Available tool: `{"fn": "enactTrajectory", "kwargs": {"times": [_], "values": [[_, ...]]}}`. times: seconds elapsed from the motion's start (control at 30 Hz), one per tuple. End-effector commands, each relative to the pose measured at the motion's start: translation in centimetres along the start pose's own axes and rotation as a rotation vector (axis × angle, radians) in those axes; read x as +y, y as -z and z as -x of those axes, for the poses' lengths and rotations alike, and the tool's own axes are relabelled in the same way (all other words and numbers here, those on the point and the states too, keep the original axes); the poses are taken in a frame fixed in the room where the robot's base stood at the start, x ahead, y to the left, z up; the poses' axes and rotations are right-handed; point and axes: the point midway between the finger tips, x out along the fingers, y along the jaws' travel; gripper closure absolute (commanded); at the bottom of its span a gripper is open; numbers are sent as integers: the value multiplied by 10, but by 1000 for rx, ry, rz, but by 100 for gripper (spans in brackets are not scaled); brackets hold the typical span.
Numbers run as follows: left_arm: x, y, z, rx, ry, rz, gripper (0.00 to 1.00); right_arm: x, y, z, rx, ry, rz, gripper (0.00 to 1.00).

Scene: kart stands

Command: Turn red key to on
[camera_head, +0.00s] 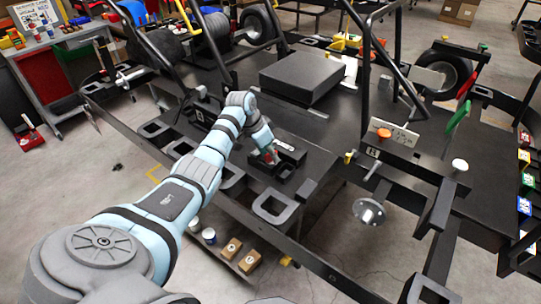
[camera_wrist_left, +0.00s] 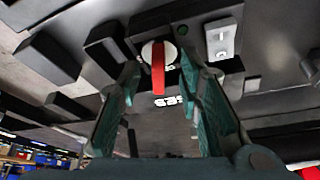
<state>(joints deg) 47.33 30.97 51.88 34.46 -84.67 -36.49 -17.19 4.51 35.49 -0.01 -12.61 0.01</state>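The red key (camera_wrist_left: 158,70) is a narrow red bar on a round pale switch face (camera_wrist_left: 166,50) in the left wrist view. It looks roughly in line with the gap between my fingers. My left gripper (camera_wrist_left: 160,82) is open, with one teal finger on each side of the key. I cannot tell whether either finger touches it. In the head view my left gripper (camera_head: 270,156) is at a small dark switch box (camera_head: 291,152) on the black kart stand. The key is mostly hidden there. My right gripper is not in view.
A green button (camera_wrist_left: 183,30) and a grey toggle plate (camera_wrist_left: 221,40) sit beside the key. A black box (camera_head: 301,77) lies on the stand behind.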

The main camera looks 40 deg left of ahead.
Motion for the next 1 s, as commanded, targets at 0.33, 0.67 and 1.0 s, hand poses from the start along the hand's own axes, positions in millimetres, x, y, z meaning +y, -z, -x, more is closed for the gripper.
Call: {"fn": "enactTrajectory", "kwargs": {"times": [0.33,0.67,1.0], "values": [[0,0,-7,0,0,0,71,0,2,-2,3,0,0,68],[0,0,-7,0,0,1,100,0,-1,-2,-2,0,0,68],[-1,0,-9,1,-45,-105,100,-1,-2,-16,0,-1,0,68]]}}
